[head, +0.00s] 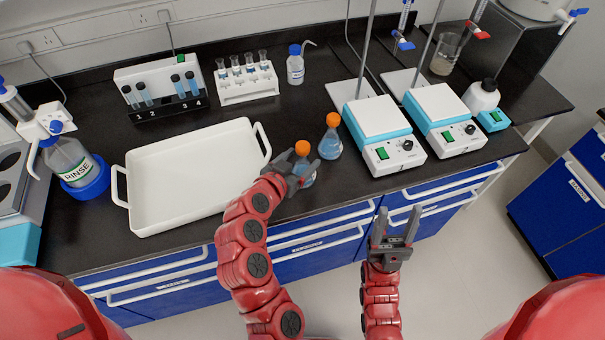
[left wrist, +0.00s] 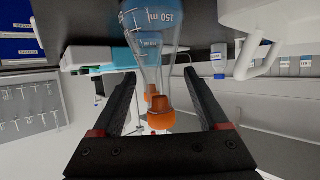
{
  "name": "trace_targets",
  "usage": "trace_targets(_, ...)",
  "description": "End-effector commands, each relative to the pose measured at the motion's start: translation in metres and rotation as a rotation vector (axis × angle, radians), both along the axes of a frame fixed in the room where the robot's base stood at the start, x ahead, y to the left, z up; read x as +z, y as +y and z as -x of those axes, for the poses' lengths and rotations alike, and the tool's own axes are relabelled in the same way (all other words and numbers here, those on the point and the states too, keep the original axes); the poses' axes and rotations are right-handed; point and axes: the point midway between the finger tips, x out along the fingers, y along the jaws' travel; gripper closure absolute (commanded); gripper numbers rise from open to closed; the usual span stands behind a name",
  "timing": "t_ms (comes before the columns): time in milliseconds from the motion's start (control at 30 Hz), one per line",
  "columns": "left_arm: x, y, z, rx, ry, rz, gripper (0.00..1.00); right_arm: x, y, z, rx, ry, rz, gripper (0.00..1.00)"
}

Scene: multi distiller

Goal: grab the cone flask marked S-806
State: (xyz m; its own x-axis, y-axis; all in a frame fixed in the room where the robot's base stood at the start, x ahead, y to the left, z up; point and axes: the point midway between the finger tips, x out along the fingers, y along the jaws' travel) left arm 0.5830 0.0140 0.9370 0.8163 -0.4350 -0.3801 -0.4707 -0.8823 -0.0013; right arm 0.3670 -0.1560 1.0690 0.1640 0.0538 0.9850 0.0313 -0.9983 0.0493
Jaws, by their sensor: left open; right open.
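Two cone flasks with orange stoppers and blue liquid stand on the black bench, right of the white tray. The nearer flask (head: 308,179) is at my left gripper (head: 300,167); the other flask (head: 330,144) stands just behind and to the right. No S-806 marking is readable on either. My left gripper is open, with its fingers on both sides of the nearer flask. In the left wrist view, which is upside down, that flask (left wrist: 150,45) with a "150 ml" mark lies between the fingers. My right gripper (head: 398,224) is open and empty before the bench's front edge.
The empty white tray (head: 185,180) lies left of the flasks. Two hotplate stirrers (head: 382,135) stand to the right. Behind are tube racks (head: 247,83) and a small blue-capped bottle (head: 295,68). A rinse bottle (head: 72,160) stands far left.

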Motion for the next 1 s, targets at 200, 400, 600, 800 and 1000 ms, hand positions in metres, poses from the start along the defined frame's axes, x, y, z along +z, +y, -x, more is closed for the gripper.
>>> trace_targets(200,-0.010,-0.012,-0.019,-0.001,0.003,0.000,0.23,0.011,0.000,0.000,0.000,0.000,0.000,0.45)
trace_targets(400,-0.015,-0.017,-0.028,-0.001,0.003,0.000,0.23,0.012,0.000,0.000,0.000,0.000,0.000,0.45)
trace_targets(600,-0.016,-0.017,-0.028,-0.001,0.002,0.000,0.23,0.012,0.000,0.000,0.000,0.000,0.000,0.45)
trace_targets(800,-0.016,-0.017,-0.028,-0.001,0.002,0.000,0.57,0.012,0.000,0.000,0.000,0.000,0.000,0.45)
trace_targets(1000,-0.016,-0.017,-0.028,-0.001,0.002,0.000,0.94,0.012,0.000,0.000,0.000,0.000,0.000,0.45)
